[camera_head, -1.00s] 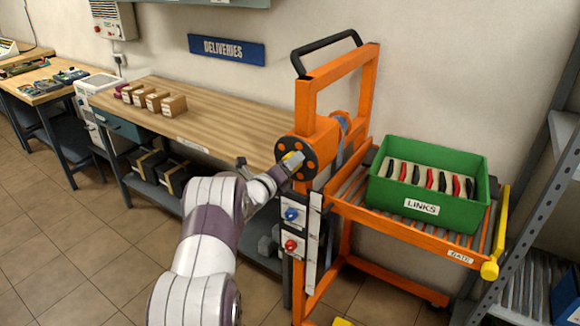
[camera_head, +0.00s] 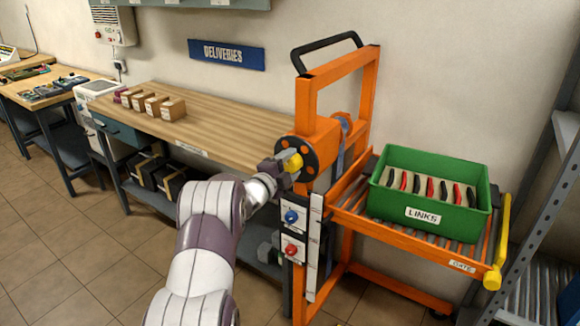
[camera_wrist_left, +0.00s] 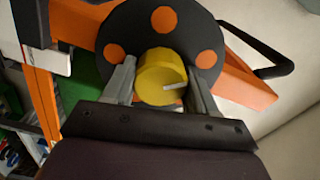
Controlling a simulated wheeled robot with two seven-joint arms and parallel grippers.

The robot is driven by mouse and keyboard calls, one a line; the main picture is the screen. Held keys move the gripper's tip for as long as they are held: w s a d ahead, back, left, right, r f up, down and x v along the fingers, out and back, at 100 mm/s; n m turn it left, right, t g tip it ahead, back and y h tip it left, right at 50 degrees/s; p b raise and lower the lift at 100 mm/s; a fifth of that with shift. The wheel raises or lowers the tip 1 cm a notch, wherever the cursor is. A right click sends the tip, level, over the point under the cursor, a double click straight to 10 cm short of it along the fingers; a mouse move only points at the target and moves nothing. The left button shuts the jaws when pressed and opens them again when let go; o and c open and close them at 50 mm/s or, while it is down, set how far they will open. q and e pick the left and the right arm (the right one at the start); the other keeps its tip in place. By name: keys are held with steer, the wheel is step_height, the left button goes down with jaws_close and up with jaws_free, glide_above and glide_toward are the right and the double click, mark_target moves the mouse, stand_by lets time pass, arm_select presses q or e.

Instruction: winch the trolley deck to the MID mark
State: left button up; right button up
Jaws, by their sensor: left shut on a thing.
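The orange trolley (camera_head: 370,85) stands against the wall with its roller deck (camera_head: 400,238) on the right side. A green crate labelled LINKS (camera_head: 420,213) sits on the deck. On the left of the mast is the winch, a dark disc (camera_head: 310,173) with orange spots and a yellow knob (camera_head: 293,162). My left gripper (camera_head: 284,166) is shut on the knob, which also shows between its fingers in the left wrist view (camera_wrist_left: 160,80). A white strip (camera_head: 314,247) runs down the near post. No MID mark is legible. My right gripper is not in view.
A blue knob (camera_head: 291,216) and a red knob (camera_head: 290,250) sit on a panel below the winch. A yellow gate bar (camera_head: 502,230) is at the deck's right end. A wooden bench (camera_head: 220,120) stands behind on the left, a metal rack (camera_head: 545,190) on the right.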

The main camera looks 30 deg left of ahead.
arm_select(q)
steer(key=n, duration=0.2)
steer(key=shift+f+n, duration=0.1)
steer(key=shift+n, duration=0.3)
steer(key=n+p, duration=0.1)
steer(key=n, duration=0.2)
steer(key=shift+n, duration=0.3)
steer(key=n+p, duration=0.1)
steer(key=n, duration=0.2)
steer(key=shift+n, duration=0.3)
steer(key=n+p, duration=0.1)
steer(key=n, duration=0.2)
steer(key=shift+n+p, duration=0.4)
steer(key=n+p, duration=0.1)
steer(key=n, duration=0.3)
steer(key=shift+r+p, duration=0.2)
steer(key=shift+p, duration=0.2)
steer(key=n+p, duration=0.1)
steer(key=n, duration=0.3)
steer(key=n+p, duration=0.1)
steer(key=n, duration=0.2)
steer(key=shift+n+p, duration=0.3)
steer(key=shift+p, duration=0.05)
steer(key=shift+a+n+p, duration=0.1)
steer(key=shift+n+p, duration=0.4)
steer(key=shift+n, duration=1)
